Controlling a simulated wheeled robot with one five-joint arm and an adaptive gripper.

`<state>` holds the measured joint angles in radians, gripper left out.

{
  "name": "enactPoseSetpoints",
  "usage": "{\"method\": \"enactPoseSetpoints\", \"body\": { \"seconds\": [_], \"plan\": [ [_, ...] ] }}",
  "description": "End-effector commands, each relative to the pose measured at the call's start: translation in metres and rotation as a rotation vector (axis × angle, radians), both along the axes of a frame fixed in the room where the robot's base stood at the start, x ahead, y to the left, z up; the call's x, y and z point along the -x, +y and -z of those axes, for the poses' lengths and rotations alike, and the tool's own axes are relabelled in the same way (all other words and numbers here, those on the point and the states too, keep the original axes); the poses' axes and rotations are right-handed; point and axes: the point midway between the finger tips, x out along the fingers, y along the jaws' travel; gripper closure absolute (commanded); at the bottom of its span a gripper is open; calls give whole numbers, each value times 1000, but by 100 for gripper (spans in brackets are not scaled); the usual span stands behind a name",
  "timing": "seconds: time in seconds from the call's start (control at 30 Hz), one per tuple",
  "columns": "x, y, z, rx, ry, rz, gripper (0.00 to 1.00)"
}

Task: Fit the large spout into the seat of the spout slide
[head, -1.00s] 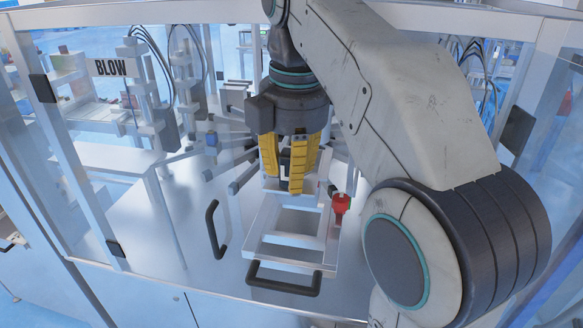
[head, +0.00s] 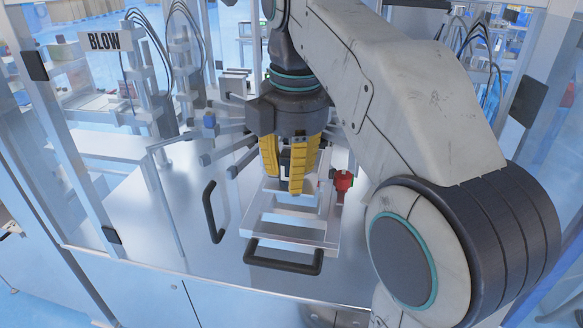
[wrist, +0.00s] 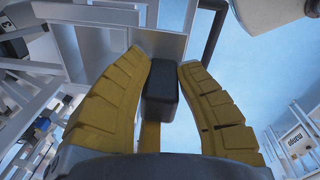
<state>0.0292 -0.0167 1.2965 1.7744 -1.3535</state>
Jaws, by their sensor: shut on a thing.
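The spout slide (head: 326,243) is a pale metal frame with crossbars and a black bar handle at its front, on the machine's metal deck. My gripper (head: 291,190) has yellow segmented fingers pointing down, over the back part of the slide. It is shut on a dark thing between the fingers, which I take to be the large spout (wrist: 160,82). In the wrist view it shows as a dark rounded block. In the head view the fingers mostly hide it. The seat is hidden or cannot be made out, and I cannot tell whether the spout touches the slide.
A red knob (head: 343,181) stands at the slide's right side. A black door handle (head: 212,212) is to its left. Grey radial arms (head: 231,150) lie behind and left of my gripper. Posts and clear panels frame the machine. The deck at left is bare.

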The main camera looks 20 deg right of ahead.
Motion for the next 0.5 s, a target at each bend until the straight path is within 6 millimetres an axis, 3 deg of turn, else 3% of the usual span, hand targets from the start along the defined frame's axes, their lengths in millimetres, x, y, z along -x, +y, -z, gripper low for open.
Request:
{"method": "enactPoseSetpoints", "body": {
  "seconds": [0.5],
  "plan": [
    [0, 0, 29, 0, -2, 0, 100]
  ]
}}
